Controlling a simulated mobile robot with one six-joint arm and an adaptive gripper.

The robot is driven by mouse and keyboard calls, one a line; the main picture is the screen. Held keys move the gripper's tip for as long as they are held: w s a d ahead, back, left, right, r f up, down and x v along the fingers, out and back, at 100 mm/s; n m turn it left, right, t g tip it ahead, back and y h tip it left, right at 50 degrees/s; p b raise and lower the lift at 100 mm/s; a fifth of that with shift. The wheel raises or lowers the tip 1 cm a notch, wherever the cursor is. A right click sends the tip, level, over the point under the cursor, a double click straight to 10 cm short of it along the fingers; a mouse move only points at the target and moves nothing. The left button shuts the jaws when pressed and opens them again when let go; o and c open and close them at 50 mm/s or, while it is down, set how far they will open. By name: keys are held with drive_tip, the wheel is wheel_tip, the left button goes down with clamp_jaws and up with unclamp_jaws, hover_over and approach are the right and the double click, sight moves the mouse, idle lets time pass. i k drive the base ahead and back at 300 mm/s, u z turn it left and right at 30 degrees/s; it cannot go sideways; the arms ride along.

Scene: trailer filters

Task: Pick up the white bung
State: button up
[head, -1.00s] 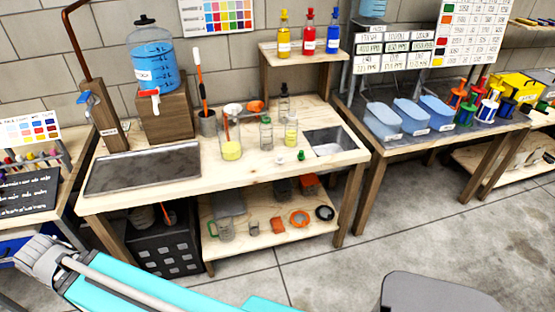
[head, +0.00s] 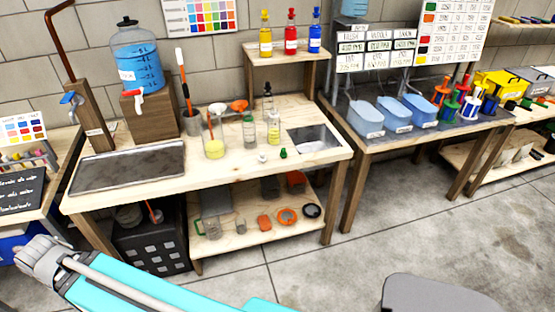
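A small white bung (head: 262,158) sits on the wooden workbench (head: 180,192), near its front edge and right of the middle. A small green bung (head: 283,153) stands just right of it. Behind them are a bottle (head: 249,130) and a bottle with yellow liquid (head: 274,130). My arm crosses the bottom left of the head view, well in front of the bench and apart from the bung. My gripper's fingers do not show.
A beaker with yellow liquid (head: 214,146) stands left of the bung, and a recessed basin (head: 312,140) is to its right. A metal tray (head: 130,167) covers the bench's left. A lower shelf (head: 240,238) holds jars and rings. Bare concrete floor (head: 400,235) lies right.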

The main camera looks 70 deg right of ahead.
sight(262, 158)
drive_tip(key=u, duration=0.05)
drive_tip(key=k, duration=1.7)
drive_tip(key=z, duration=1.75)
drive_tip(key=i, duration=0.9)
drive_tip(key=z, duration=0.15)
